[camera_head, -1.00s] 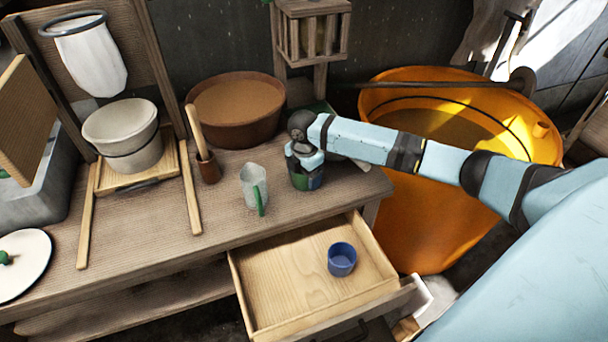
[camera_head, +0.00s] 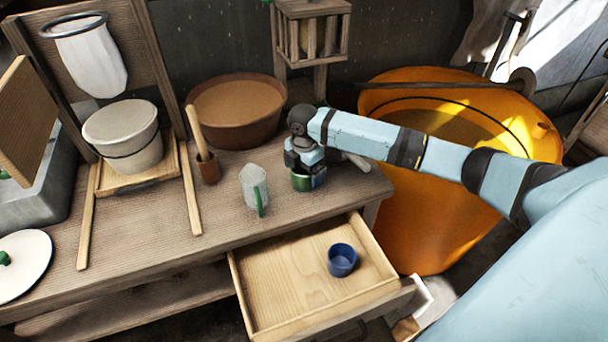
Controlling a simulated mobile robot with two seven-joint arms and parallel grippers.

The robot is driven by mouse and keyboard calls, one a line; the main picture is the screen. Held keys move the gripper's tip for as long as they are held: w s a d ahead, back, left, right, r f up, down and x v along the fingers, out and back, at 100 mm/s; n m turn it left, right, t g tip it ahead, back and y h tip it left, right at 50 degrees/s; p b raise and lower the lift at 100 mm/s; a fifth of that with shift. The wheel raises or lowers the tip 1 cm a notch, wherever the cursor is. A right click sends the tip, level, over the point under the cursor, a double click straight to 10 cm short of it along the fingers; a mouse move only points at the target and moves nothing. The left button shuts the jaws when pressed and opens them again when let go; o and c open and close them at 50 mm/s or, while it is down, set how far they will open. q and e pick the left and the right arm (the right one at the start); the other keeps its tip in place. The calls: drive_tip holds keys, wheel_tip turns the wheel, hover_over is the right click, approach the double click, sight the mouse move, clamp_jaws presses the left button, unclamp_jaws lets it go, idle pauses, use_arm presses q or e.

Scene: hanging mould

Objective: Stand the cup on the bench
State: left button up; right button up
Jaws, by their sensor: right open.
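A small blue cup (camera_head: 342,261) stands upright in the open wooden drawer (camera_head: 262,298), towards its right side. The bench (camera_head: 150,240) is a wooden worktop above the drawer. My right gripper (camera_head: 303,168) is open and points down over the bench, well above and behind the cup and apart from it. Just below it is a dark green container (camera_head: 309,182), partly hidden by the gripper; I cannot tell whether they touch. My left gripper is not in view.
A clear jug with a green handle (camera_head: 254,187) stands left of my right gripper. Behind are a brown basin (camera_head: 237,133) and a small brown pot (camera_head: 208,169) with a stick. A white bucket (camera_head: 124,142) is left; a large orange tub (camera_head: 425,225) is right. The front bench edge is fairly clear.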

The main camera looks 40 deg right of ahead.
wheel_tip(320, 180, up, 10)
drive_tip(key=shift+p, duration=0.3)
drive_tip(key=shift+s+f, duration=0.1)
idle(0.4)
